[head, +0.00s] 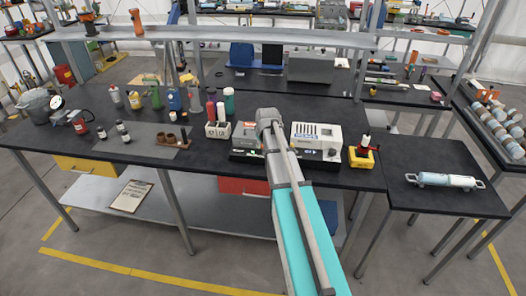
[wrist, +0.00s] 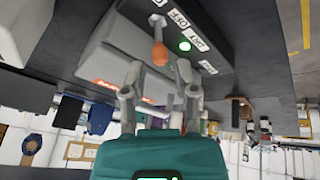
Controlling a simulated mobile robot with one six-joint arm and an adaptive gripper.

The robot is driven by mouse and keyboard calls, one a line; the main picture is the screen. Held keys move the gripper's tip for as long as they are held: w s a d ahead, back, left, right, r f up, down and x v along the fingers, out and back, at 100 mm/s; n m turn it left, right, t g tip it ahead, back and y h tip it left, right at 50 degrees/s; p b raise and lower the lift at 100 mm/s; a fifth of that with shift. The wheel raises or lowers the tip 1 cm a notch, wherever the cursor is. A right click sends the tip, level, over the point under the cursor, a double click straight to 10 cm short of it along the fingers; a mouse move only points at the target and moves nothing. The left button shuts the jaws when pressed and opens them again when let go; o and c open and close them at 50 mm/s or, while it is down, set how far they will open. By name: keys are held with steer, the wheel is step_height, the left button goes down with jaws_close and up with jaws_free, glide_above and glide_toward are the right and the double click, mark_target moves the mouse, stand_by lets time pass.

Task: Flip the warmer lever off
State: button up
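In the wrist view the warmer's dark front panel (wrist: 203,22) shows at the top, below a grey body (wrist: 95,45) with an orange-red label. A lever with an orange knob (wrist: 160,54) stands out from the panel, beside an OFF label (wrist: 178,20) and a lit green lamp (wrist: 185,46). My gripper (wrist: 159,75) is open, its two fingers apart on either side of the knob's line. The knob lies just beyond the fingertips, with no clear contact. In the head view a grey unit with a red label (head: 244,132) stands beside my arm, which hides my fingers.
A cream slotted unit (head: 316,135) stands right of my arm on the black bench (head: 215,163). A yellow holder with a red-and-white item (head: 362,156) is further right. Bottles in a white rack (head: 217,129) stand to the left. A side table (head: 440,199) carries a pale cylinder.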

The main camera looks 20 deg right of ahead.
mark_target(262, 146)
steer(key=shift+b+x, duration=1.55)
steer(key=shift+x, duration=0.5)
steer(key=shift+c, duration=0.3)
